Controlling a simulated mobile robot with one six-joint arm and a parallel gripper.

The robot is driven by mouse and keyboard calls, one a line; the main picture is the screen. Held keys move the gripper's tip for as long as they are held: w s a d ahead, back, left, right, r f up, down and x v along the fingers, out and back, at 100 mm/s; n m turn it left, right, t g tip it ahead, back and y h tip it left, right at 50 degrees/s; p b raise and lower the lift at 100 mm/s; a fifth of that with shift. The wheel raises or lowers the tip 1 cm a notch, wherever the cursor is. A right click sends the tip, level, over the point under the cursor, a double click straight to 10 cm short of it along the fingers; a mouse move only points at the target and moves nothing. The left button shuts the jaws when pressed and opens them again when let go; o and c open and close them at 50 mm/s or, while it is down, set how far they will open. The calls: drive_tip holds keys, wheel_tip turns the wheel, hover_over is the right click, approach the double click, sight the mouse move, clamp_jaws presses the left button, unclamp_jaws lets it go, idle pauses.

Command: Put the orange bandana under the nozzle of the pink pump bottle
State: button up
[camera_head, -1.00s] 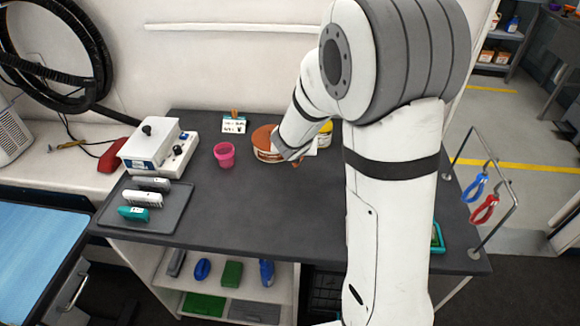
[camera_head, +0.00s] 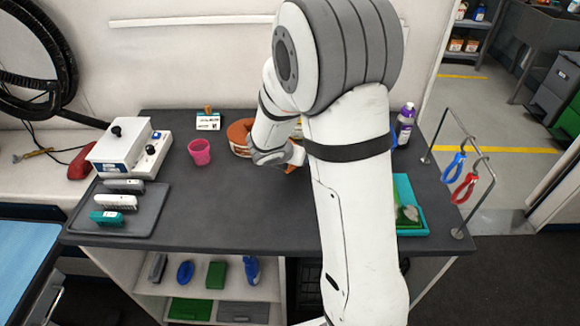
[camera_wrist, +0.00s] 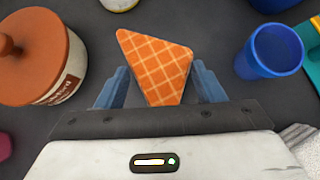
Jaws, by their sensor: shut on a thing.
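The orange bandana (camera_wrist: 155,65), a folded triangle with a pale grid pattern, is between the blue fingers of my gripper (camera_wrist: 160,84) in the wrist view. My gripper is shut on it, with its wide end pointing away from the wrist. In the head view a bit of the bandana (camera_head: 297,156) shows beside my wrist over the dark counter, but my arm hides most of that spot. I cannot make out a pink pump bottle or its nozzle in either view; my arm covers part of the counter.
A terracotta-lidded jar (camera_wrist: 35,55) stands left of my gripper, a blue cup (camera_wrist: 272,52) to the right. A pink cup (camera_head: 200,152), brush tray (camera_head: 150,222), purple bottle (camera_head: 405,122), teal tray (camera_head: 420,230) and tool rack (camera_head: 458,235) also occupy the counter (camera_head: 240,210). Its front middle is clear.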

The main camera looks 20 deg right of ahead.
sight(293, 172)
drive_tip(key=shift+f+b, duration=0.4)
drive_tip(key=shift+f, duration=1.45)
drive_tip(key=shift+f, duration=0.2)
drive_tip(key=o, duration=1.1)
drive_tip(key=shift+r, duration=0.15)
